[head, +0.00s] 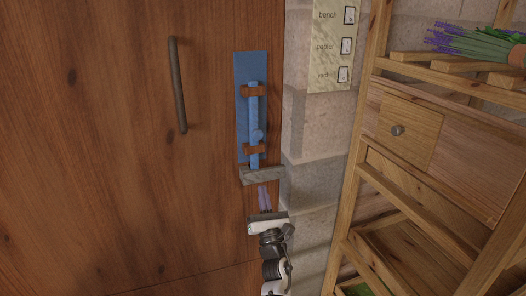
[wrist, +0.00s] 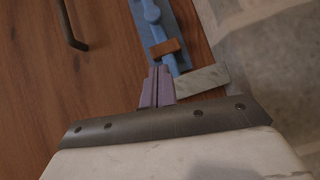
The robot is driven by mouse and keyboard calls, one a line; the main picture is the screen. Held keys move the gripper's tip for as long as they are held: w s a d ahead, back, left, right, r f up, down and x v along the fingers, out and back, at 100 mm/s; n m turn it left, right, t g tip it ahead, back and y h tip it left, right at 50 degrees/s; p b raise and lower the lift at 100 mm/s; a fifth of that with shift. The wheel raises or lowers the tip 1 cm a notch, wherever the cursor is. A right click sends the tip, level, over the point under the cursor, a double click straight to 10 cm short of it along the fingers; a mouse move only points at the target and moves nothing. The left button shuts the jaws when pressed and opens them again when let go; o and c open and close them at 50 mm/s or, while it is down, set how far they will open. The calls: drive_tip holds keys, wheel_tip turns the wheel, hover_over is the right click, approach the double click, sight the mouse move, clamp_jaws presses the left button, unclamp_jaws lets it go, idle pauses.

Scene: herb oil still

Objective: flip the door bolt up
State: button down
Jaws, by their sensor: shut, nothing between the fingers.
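The door bolt (head: 254,121) is a blue upright rod with a round knob, on a blue plate (head: 241,71) on the wooden door, held by two brown brackets. Its lower end meets a grey block (head: 263,175) at the door's right edge. In the wrist view the bolt (wrist: 152,14) and the block (wrist: 203,80) show at the top. My gripper (head: 264,190) is shut and empty, its purple fingers just below the block in the head view. In the wrist view the fingertips (wrist: 158,72) point up toward the bolt's lower end; whether they touch it I cannot tell.
A dark door handle (head: 178,85) stands left of the bolt. A switch panel (head: 334,45) is on the stone wall to the right. A wooden shelf with a drawer (head: 409,130) and lavender (head: 470,42) stands further right. The door surface left of my gripper is clear.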

sight(259, 131)
drive_tip(key=shift+r, duration=0.1)
drive_tip(key=s+r+p+x, duration=0.1)
drive_tip(key=p+x, duration=0.3)
drive_tip(key=x, duration=0.8)
drive_tip(key=shift+d+r+p, duration=0.25)
drive_tip(key=shift+r+p, duration=0.15)
drive_tip(key=shift+r, duration=0.45)
wheel_tip(259, 131, up, 7)
drive_tip(key=shift+f+p, duration=0.1)
drive_tip(key=shift+p, duration=0.6)
